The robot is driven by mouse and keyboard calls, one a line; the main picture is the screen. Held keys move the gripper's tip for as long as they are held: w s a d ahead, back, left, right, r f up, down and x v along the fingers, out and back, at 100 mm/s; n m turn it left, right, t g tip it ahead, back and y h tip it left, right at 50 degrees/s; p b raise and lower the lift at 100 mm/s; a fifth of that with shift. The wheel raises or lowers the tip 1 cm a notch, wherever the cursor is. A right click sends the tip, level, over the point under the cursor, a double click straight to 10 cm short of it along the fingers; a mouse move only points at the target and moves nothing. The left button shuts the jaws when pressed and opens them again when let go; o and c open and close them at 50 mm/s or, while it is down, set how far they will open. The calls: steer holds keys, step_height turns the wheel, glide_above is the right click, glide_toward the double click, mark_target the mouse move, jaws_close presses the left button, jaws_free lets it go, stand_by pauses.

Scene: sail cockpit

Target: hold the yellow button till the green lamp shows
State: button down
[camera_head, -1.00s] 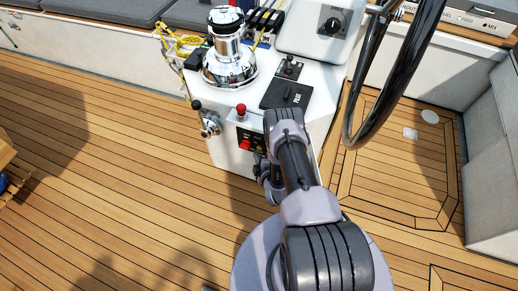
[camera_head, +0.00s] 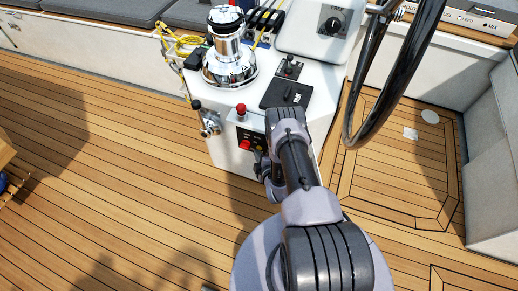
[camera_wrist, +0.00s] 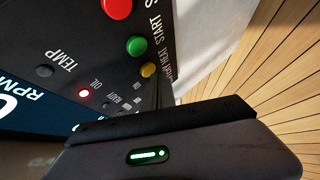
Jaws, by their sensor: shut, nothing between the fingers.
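The yellow button (camera_wrist: 149,70) sits on the dark control panel, beside a larger green button (camera_wrist: 137,46) marked START. It also shows as a small yellow spot in the head view (camera_head: 260,149). My gripper (camera_head: 259,162) is shut and empty, low in front of the panel. Its dark body (camera_wrist: 165,125) fills the lower wrist view, and its fingertips are close to the yellow button; I cannot tell whether they touch it. The small panel lamps (camera_wrist: 122,101) beside the button look dark; no green lamp is seen lit. A red lamp (camera_wrist: 83,93) marked OIL glows.
A large red button (camera_wrist: 117,8) is near the green one. The steering wheel (camera_head: 395,75) is at the right.

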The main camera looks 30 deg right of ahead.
steer(key=shift+w+d, duration=0.3)
steer(key=shift+d, duration=0.1)
stand_by(0.4)
steer(key=shift+a, duration=0.1)
stand_by(3.9)
steer(key=shift+s+a+p, duration=0.3)
steer(key=shift+s+a, duration=0.25)
steer(key=shift+a, duration=0.05)
steer(key=s+a+p, duration=0.1)
steer(key=a, duration=0.1)
steer(key=s+a+p, duration=0.1)
steer(key=s+a, duration=0.1)
steer(key=shift+p, duration=0.35)
steer(key=shift+s, duration=0.15)
